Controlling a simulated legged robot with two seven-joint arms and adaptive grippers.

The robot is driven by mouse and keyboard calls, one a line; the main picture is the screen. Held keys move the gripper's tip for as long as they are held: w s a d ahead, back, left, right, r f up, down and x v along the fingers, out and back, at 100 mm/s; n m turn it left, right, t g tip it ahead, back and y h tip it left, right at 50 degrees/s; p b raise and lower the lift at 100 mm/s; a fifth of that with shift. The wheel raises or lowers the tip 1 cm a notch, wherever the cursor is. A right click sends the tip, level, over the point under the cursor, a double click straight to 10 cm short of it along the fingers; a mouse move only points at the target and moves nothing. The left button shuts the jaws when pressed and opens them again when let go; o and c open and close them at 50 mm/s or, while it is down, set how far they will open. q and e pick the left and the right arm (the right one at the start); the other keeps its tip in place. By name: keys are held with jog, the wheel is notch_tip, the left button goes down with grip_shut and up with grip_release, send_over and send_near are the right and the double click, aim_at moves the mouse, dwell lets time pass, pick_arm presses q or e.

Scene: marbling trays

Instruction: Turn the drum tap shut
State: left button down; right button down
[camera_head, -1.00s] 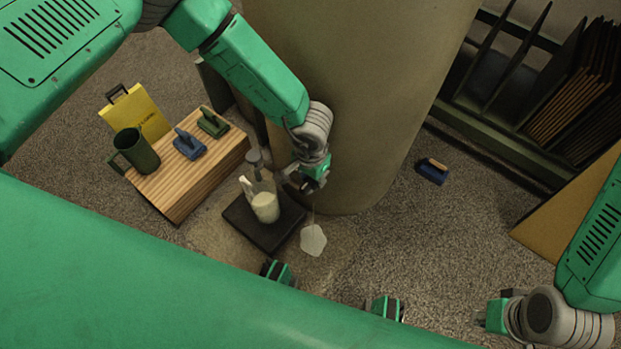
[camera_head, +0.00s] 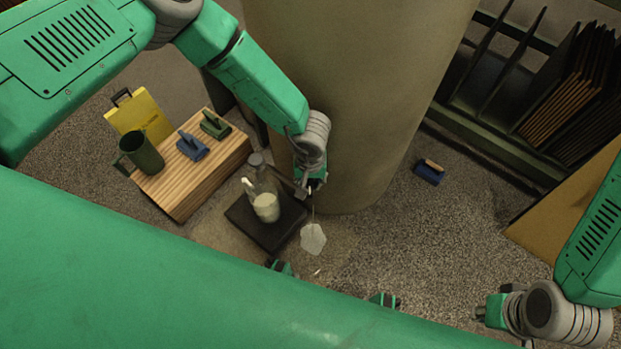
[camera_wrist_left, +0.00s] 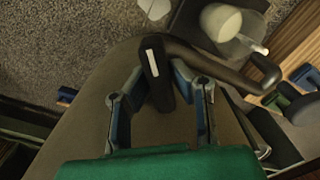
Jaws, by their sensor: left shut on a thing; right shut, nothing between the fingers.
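The tall beige drum (camera_head: 350,100) stands at the top centre. My left gripper (camera_head: 309,188) is low at the drum's front side. In the left wrist view its fingers (camera_wrist_left: 162,98) straddle the tap's dark handle (camera_wrist_left: 160,80), which has a white mark on its end, and they are shut on it. The tap's dark arm runs right to a round end (camera_wrist_left: 265,70). A clear jug (camera_head: 266,207) with pale liquid stands close to the gripper on a black slab (camera_head: 242,219). My right gripper (camera_head: 482,313) is shut and empty at the lower right, far from the tap.
A wooden block (camera_head: 188,200) at left carries a dark green mug (camera_head: 142,155), a blue tool (camera_head: 193,147) and a green tool (camera_head: 215,125). A yellow bag (camera_head: 142,110) stands behind. A whitish tag (camera_head: 313,238) shows below my left gripper. A blue brush (camera_head: 430,172) lies right of the drum.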

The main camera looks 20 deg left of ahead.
pick_arm(q)
jog(key=n+p, duration=0.1)
jog(key=n, duration=0.4)
jog(key=shift+s, duration=0.15)
jog(key=n+p, duration=0.1)
jog(key=n, duration=0.4)
jog(key=shift+d, duration=0.1)
jog(key=shift+p, duration=0.3)
jog(key=c, duration=1.4)
grip_release()
jog(key=shift+f, duration=0.1)
jog(key=shift+c, duration=0.2)
jog(key=shift+r, duration=0.2)
